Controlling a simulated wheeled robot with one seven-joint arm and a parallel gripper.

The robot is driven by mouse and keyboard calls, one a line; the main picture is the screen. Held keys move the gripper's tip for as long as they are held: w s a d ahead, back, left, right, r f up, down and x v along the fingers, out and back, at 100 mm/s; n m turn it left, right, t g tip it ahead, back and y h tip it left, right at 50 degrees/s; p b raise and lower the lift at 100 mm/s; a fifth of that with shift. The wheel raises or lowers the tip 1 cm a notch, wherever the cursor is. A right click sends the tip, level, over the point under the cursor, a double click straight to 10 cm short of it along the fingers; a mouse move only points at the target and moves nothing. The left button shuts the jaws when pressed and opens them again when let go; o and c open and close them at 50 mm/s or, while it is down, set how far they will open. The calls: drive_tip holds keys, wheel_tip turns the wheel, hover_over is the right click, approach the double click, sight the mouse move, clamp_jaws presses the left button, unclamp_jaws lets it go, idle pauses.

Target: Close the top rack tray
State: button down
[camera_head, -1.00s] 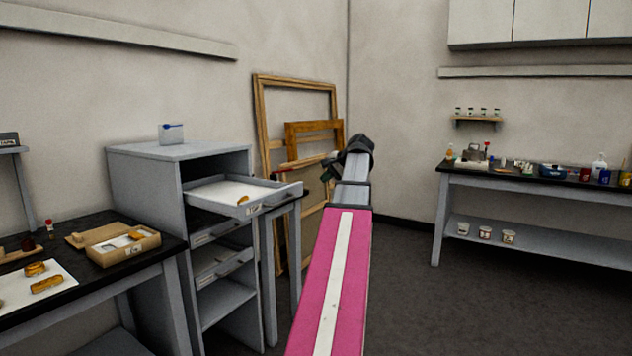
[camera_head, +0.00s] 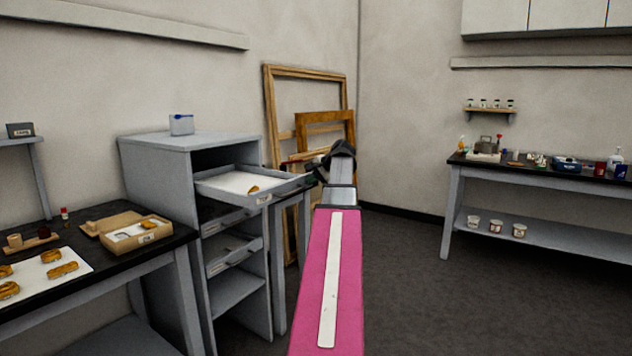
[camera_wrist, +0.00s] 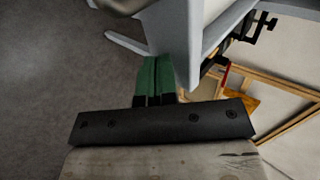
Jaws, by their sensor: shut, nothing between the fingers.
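The top rack tray (camera_head: 282,193) is pulled out of the grey rack (camera_head: 160,178) in the head view. It holds a white sheet and a small gold fragment (camera_head: 253,189). My gripper (camera_head: 312,172) is just right of the tray's front, partly hidden by my wrist. In the wrist view its green fingers (camera_wrist: 156,62) are together and empty. A grey panel (camera_wrist: 178,45), seemingly the tray front, is close beside the fingertips. I cannot tell whether they touch it.
Lower trays (camera_head: 232,254) sit in the rack below. A black-topped table (camera_head: 160,260) with gold fragments and a box stands left. Wooden frames (camera_head: 268,100) lean on the wall behind my gripper. A second table (camera_head: 545,175) is at right, with open floor before it.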

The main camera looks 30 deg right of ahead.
drive_tip(key=w+a, duration=0.3)
drive_tip(key=w, duration=0.6)
drive_tip(key=w+a, duration=0.4)
drive_tip(key=w, duration=0.5)
drive_tip(key=w+a, duration=0.4)
drive_tip(key=w, duration=0.5)
drive_tip(key=shift+w+a, duration=0.2)
drive_tip(key=shift+w, duration=0.1)
drive_tip(key=shift+w, duration=0.1)
drive_tip(key=shift+s, duration=0.3)
drive_tip(key=s, duration=0.1)
drive_tip(key=s+d, duration=0.1)
drive_tip(key=s, duration=0.2)
drive_tip(key=shift+s+d+r, duration=0.15)
drive_tip(key=shift+d+r, duration=0.1)
drive_tip(key=shift+d, duration=0.15)
drive_tip(key=v, duration=0.9)
drive_tip(key=shift+s+d, duration=0.1)
drive_tip(key=shift+s, duration=0.05)
